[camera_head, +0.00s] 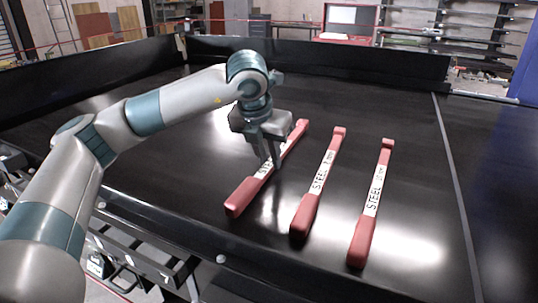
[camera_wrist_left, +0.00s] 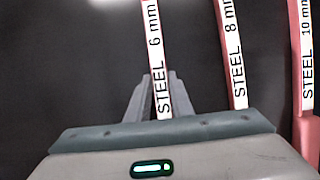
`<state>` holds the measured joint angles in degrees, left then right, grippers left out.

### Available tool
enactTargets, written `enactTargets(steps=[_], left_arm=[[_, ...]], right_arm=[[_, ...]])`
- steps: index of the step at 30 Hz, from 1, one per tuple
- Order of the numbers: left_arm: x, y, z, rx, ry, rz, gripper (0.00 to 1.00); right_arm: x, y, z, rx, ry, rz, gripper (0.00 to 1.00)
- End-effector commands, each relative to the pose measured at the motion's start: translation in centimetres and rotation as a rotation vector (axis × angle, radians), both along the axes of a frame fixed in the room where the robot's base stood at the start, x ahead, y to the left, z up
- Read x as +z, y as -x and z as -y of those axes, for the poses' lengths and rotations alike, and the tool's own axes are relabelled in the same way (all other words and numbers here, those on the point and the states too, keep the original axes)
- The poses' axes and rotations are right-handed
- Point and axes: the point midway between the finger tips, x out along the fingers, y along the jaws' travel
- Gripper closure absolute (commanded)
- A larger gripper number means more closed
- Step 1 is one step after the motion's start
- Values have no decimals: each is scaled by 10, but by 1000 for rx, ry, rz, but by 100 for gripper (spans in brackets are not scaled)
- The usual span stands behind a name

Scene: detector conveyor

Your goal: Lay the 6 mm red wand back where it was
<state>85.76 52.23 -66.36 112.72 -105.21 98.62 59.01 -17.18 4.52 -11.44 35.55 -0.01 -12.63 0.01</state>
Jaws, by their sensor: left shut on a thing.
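The 6 mm red wand (camera_head: 243,196) is the leftmost of three red wands with white STEEL labels. Its label reads "STEEL 6 mm" in the left wrist view (camera_wrist_left: 154,50). My left gripper (camera_head: 270,164) points down and is shut on the wand's label part; the fingers also show on both sides of it in the left wrist view (camera_wrist_left: 160,82). The wand's thick handle end points toward the front. I cannot tell whether it touches the black belt (camera_head: 160,101) or hangs slightly above it. My right gripper is not in view.
The 8 mm wand (camera_head: 304,215) and the 10 mm wand (camera_head: 363,240) lie on the belt to the right, roughly side by side with clear gaps. The belt is free to the left and behind. A black side wall (camera_head: 330,58) runs along the back.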

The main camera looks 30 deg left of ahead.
Motion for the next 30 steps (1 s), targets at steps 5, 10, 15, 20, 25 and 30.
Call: enactTargets(steps=[5,10,15,20,25,30], left_arm=[[-7,0,0,1,0,3,100],[-7,0,0,1,0,3,100],[-9,0,0,1,0,1,75],[-9,0,0,1,0,1,61],[-9,0,0,1,0,1,61],[-6,0,0,1,0,1,61]], right_arm=[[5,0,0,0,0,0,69],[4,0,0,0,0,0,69],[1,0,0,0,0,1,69],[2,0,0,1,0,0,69],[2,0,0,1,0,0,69],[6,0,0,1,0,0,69]])
